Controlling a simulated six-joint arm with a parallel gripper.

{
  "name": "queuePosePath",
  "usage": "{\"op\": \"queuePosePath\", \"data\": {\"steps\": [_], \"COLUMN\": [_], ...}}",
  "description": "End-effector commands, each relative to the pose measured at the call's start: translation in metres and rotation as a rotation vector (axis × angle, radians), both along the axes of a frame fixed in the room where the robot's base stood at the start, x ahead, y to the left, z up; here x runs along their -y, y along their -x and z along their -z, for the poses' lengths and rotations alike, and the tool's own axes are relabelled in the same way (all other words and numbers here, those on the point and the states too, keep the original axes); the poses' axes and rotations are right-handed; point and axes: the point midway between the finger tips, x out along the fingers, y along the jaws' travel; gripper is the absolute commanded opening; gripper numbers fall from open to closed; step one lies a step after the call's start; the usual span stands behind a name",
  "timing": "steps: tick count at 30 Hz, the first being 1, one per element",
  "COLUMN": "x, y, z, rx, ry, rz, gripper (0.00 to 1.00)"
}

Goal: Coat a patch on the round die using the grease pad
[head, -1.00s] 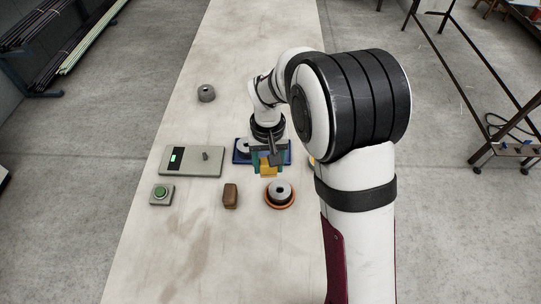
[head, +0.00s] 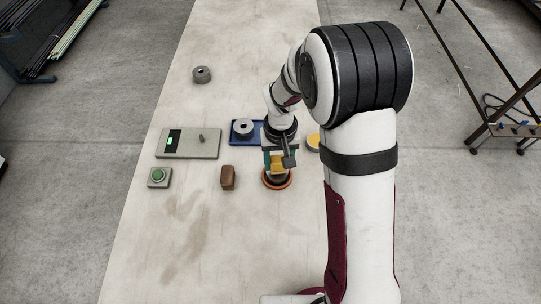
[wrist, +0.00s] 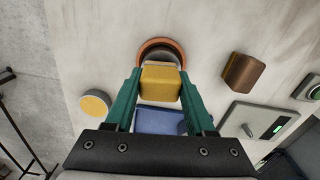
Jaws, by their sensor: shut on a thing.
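My gripper (head: 280,158) is shut on the yellow grease pad (wrist: 160,83), a small block between its green fingers. In the head view the pad (head: 277,168) hangs over the orange round holder (head: 290,181) and hides much of the grey round die. In the wrist view the orange holder's rim (wrist: 147,44) and a dark part of the die (wrist: 165,54) show just beyond the pad. I cannot tell whether the pad touches the die.
A blue tray (head: 259,138) holds another grey ring (head: 242,127). A round yellow-topped thing (head: 313,142) is right of it. A brown block (head: 228,177), a grey box with a display (head: 188,146), a green button box (head: 159,177) and a far grey ring (head: 202,74) stand left.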

Motion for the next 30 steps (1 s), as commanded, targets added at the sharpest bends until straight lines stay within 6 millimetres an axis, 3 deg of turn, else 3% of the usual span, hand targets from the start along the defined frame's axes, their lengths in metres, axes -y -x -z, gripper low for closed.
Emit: {"op": "queuePosePath", "data": {"steps": [9, 30], "x": [0.025, -0.031], "y": [0.015, -0.018], "z": [0.000, 0.000], "rx": [-0.001, 0.000], "ry": [-0.001, -0.001], "rz": [0.003, -0.002], "gripper": [0.10, 0.10]}}
